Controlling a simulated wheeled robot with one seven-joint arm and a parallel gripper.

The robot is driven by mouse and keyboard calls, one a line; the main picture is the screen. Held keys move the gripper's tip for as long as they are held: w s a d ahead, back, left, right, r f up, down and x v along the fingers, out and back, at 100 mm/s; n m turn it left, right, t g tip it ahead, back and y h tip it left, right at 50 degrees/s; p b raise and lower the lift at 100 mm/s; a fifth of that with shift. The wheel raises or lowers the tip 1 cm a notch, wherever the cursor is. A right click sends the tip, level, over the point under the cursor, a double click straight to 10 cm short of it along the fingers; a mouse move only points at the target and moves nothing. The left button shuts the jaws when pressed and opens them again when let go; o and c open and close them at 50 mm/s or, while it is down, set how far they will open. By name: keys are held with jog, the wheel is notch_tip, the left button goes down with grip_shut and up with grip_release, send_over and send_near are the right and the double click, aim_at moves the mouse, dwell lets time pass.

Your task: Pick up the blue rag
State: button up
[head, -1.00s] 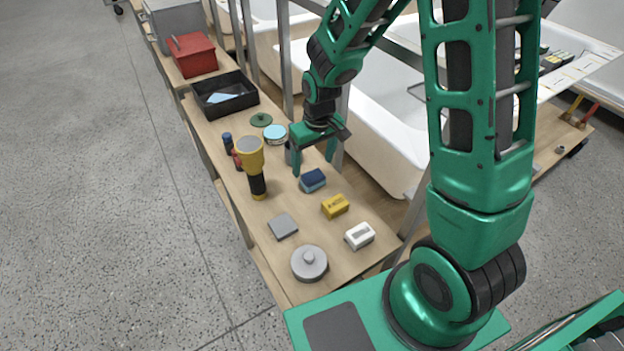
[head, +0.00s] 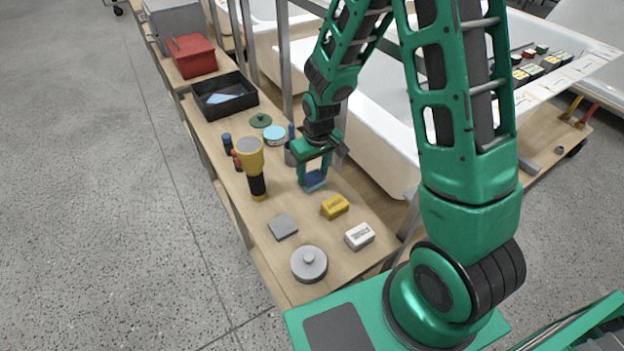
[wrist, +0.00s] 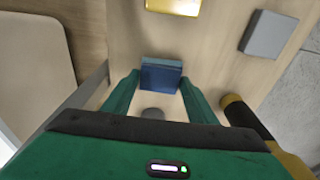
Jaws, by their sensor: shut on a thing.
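The blue rag (head: 314,181) is a small folded block on the wooden bench, dark blue with a lighter blue layer. My gripper (head: 313,176) reaches down over it with green fingers on its two sides, shut on it. In the wrist view the rag (wrist: 161,76) sits between the fingertips of my gripper (wrist: 160,84). No clear gap under the rag shows, so I cannot tell whether it is off the bench.
On the bench are a yellow block (head: 335,206), a white block (head: 359,236), a grey square (head: 282,226), a grey round lid (head: 309,264) and a yellow-black flashlight (head: 252,166). A black tray (head: 245,101) lies farther back. White bathtubs (head: 375,140) stand to the right.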

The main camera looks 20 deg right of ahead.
aim_at(313, 176)
jog(key=shift+r, duration=0.85)
notch_tip(313, 176, up, 3)
jog(key=shift+f, duration=0.1)
jog(key=s+a+r, duration=0.6)
jog(key=a, duration=0.4)
jog(key=shift+r, duration=0.25)
jog(key=o, duration=0.4)
jog(key=shift+c, duration=1)
